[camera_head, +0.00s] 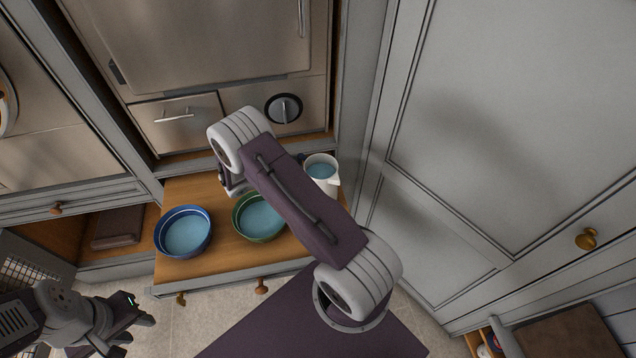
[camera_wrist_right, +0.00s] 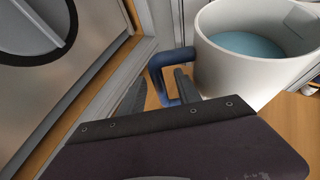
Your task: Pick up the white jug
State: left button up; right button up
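The white jug (camera_head: 322,174) stands at the right end of the wooden drawer, beside my right arm, with blue inside it. In the right wrist view the jug (camera_wrist_right: 255,65) is close on the right, its blue handle (camera_wrist_right: 157,72) facing my right gripper (camera_wrist_right: 160,92). The right fingers are apart, one on each side of the handle bar, with a small gap showing. In the head view my right arm hides that gripper. My left gripper (camera_head: 138,322) is at the lower left, away from the jug; it looks open and empty.
A green bowl (camera_head: 258,218) and a blue bowl (camera_head: 183,232) stand left of the jug in the open drawer (camera_head: 215,258). A steel front with a round knob (camera_head: 284,109) rises behind. A tall grey cabinet door (camera_head: 520,110) bounds the right side.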

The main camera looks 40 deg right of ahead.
grip_shut()
jog(key=shift+r, duration=0.1)
